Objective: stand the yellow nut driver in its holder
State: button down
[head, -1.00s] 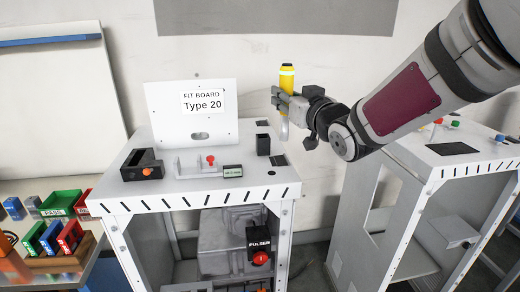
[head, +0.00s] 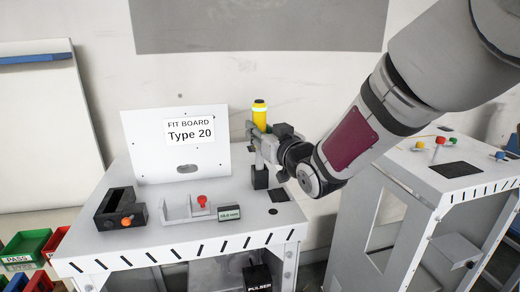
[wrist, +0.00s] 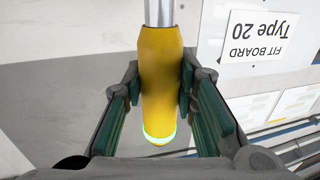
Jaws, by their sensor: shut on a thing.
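The yellow nut driver (head: 259,118) is upright in my gripper (head: 262,133), with its yellow handle on top and its metal shaft pointing down. In the wrist view, the two fingers (wrist: 160,95) are shut around the yellow handle (wrist: 158,75), with a pale green band near its end. The black square holder (head: 259,179) stands on the white bench top, directly below the driver in the head view. The shaft's lower end meets the holder's top in the picture; I cannot tell whether the tip is inside or just above or behind it.
A white board marked Type 20 (head: 172,148) stands at the back of the bench (head: 180,240), left of my gripper. A black box with an orange knob (head: 120,209) and a clear fixture with a red knob (head: 202,201) sit in front of it.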

jog(key=shift+f+p, duration=0.3)
jog(key=shift+f, duration=1.9)
jog(key=shift+f, duration=0.15)
jog(key=c, duration=1.3)
grip_release()
jog(key=shift+r, duration=0.2)
jog(key=v, duration=1.2)
